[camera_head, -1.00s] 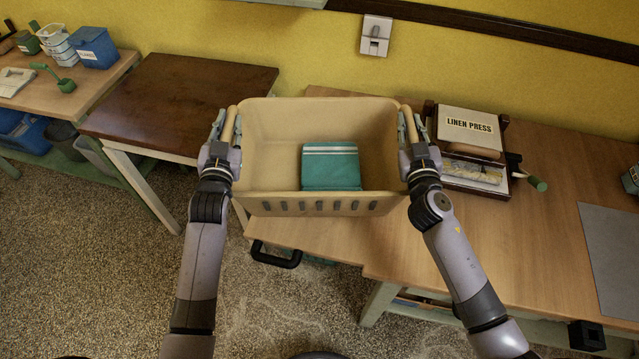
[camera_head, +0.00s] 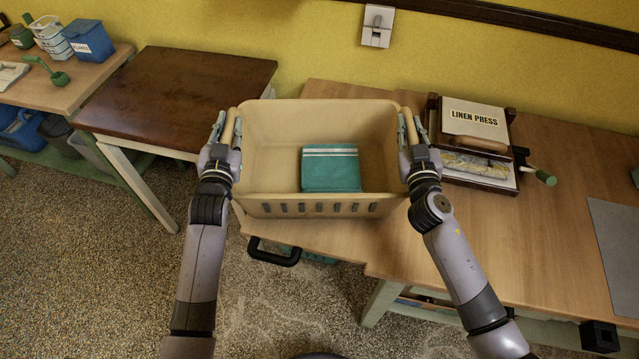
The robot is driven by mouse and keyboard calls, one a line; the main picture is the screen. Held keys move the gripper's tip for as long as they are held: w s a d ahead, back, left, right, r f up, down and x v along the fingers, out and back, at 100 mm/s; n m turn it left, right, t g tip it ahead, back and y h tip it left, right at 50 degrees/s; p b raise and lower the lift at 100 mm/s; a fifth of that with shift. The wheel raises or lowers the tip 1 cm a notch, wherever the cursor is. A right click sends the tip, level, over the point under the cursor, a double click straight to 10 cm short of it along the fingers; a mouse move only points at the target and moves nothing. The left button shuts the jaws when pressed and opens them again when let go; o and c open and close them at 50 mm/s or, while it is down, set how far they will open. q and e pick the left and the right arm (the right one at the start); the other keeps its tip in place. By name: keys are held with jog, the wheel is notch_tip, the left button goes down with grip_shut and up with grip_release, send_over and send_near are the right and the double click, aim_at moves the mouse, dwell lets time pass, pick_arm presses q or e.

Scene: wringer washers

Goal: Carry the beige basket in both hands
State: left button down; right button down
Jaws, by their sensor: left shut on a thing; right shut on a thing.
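The beige basket (camera_head: 320,118) is held upright between my two grippers, in front of and partly over the wooden workbench. A folded teal cloth (camera_head: 331,172) with white stripes lies inside it. My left gripper (camera_head: 226,130) is shut on the basket's left handle. My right gripper (camera_head: 411,130) is shut on the right handle. The basket's underside is hidden, so I cannot tell how far it is above the bench.
A linen press (camera_head: 478,118) stands on the workbench (camera_head: 540,230), right of the basket. A dark-topped table (camera_head: 180,100) is at left, bare. Blue tub (camera_head: 88,40) and green tools sit on a far-left bench. Speckled floor (camera_head: 90,260) is clear at lower left.

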pick_arm(q)
jog(key=shift+f, duration=0.3)
pick_arm(e)
jog(key=shift+f, duration=0.3)
pick_arm(q)
jog(key=c, duration=1.9)
grip_release()
jog(key=shift+f+b, duration=0.2)
jog(key=shift+b, duration=0.15)
pick_arm(e)
jog(key=c, duration=1.9)
grip_release()
jog(key=shift+f, duration=0.2)
pick_arm(q)
jog(key=o, duration=0.5)
jog(key=shift+r, duration=0.25)
jog(key=shift+c, duration=0.2)
pick_arm(e)
jog(key=o, duration=0.5)
jog(key=shift+s+r, duration=0.1)
jog(key=shift+c, duration=0.2)
pick_arm(q)
jog(key=shift+s+f, duration=0.1)
jog(key=shift+s, duration=0.25)
jog(key=s, duration=0.7)
jog(key=shift+s, duration=0.2)
pick_arm(e)
jog(key=shift+s, duration=0.5)
jog(key=s, duration=1.1)
jog(key=shift+d, duration=0.1)
